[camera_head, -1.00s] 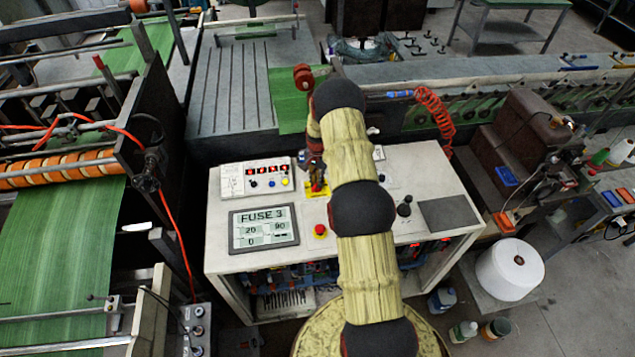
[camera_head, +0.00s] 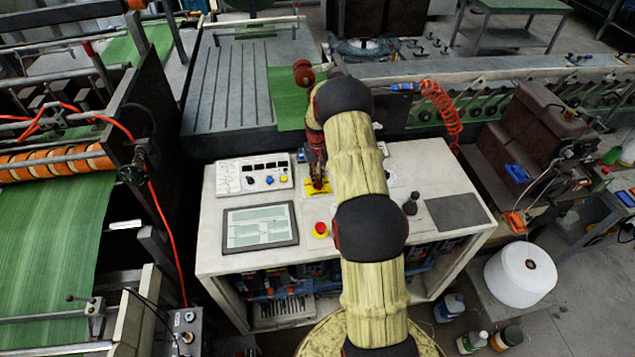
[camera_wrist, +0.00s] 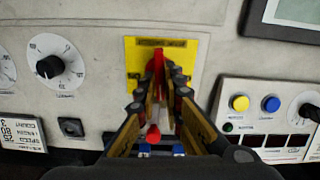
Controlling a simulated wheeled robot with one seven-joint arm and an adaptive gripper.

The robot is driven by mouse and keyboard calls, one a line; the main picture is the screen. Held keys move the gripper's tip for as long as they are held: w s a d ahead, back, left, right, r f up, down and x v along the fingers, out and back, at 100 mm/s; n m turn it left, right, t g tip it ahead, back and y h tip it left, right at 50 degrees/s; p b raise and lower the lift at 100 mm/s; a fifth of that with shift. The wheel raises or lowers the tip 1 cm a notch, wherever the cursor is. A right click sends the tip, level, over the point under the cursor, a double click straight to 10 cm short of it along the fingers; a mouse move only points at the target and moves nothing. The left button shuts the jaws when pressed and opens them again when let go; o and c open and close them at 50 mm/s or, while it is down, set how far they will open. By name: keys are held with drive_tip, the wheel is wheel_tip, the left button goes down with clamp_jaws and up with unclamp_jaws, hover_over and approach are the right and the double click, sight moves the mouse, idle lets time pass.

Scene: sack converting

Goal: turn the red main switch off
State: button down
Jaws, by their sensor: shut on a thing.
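The red main switch (camera_wrist: 158,64) is a red lever on a yellow plate (camera_wrist: 133,58) set in the pale console top. My gripper (camera_wrist: 161,90) is shut on the red lever, with one dark finger on each side of it. The fingers hide part of the lever, and I cannot tell its exact angle. In the head view my gripper (camera_head: 318,184) is low over the yellow plate, and my arm covers part of the console. The number displays (camera_head: 266,166) are dark, and the screen (camera_head: 260,227) shows pale blocks without large text.
A black joystick (camera_head: 410,205) stands to the right. Dials (camera_wrist: 55,66) are left of the switch in the wrist view, coloured buttons (camera_wrist: 270,104) to the right.

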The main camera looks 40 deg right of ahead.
drive_tip(key=n+b, duration=0.2)
drive_tip(key=n, duration=0.2)
drive_tip(key=shift+n, duration=0.3)
drive_tip(key=shift+w+a+n+b, duration=0.1)
drive_tip(key=shift+n+b, duration=0.55)
drive_tip(key=shift+n, duration=0.85)
drive_tip(key=c, duration=1.9)
unclamp_jaws()
drive_tip(key=shift+r, duration=0.1)
wheel_tip(320, 180, up, 12)
drive_tip(key=shift+f, duration=0.1)
